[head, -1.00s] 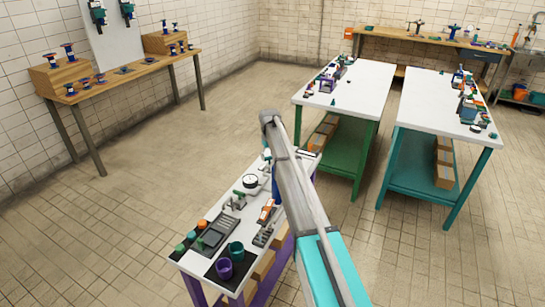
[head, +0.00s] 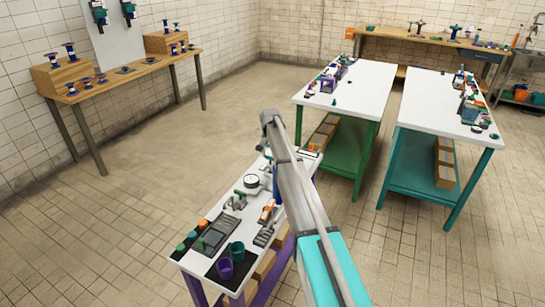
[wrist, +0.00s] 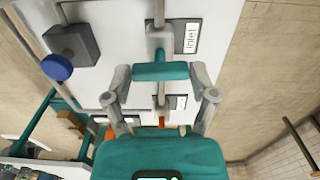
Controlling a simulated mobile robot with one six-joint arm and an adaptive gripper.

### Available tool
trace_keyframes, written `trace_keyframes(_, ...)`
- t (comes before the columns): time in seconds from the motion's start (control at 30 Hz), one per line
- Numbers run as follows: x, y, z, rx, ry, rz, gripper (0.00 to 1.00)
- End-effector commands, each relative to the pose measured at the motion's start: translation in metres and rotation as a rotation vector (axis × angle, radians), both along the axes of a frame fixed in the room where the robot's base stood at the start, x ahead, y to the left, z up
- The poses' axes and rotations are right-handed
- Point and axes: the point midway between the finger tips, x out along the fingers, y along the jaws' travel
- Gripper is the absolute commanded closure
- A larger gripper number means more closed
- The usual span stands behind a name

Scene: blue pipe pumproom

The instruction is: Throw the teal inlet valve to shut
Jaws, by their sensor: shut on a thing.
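The teal inlet valve handle (wrist: 160,72) is a short crossbar in the wrist view, on a grey stem in front of a white panel. A white label (wrist: 191,37) reading "Inlet" is beside it, upper right. My gripper (wrist: 160,74) has its two grey fingers at the two ends of the teal bar, shut on it. The lower part of the valve is partly hidden by the bar and gripper. In the head view my arm reaches over the white-topped bench with purple legs (head: 188,262) and hides the valve and gripper.
In the wrist view a dark box with a blue knob (wrist: 57,67) is left of the valve. A second label (wrist: 177,103) is below the handle. On the bench in the head view are a round gauge (head: 251,181), a purple cup (head: 225,268) and a teal cup (head: 237,251).

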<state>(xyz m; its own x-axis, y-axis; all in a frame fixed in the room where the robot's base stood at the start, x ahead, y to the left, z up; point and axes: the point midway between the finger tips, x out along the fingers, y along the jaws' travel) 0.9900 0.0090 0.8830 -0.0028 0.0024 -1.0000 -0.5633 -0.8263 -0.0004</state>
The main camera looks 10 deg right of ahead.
Motion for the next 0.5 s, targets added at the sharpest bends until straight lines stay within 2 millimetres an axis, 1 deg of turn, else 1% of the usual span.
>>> trace_keyframes(0.03,0.0043,-0.0008,0.0004,-0.001,-0.009,-0.017,0.74)
trace_keyframes(0.23,0.0042,-0.0019,0.0004,-0.003,-0.009,-0.061,0.73)
trace_keyframes(0.5,0.0039,-0.0029,0.0003,-0.004,-0.008,-0.067,0.73)
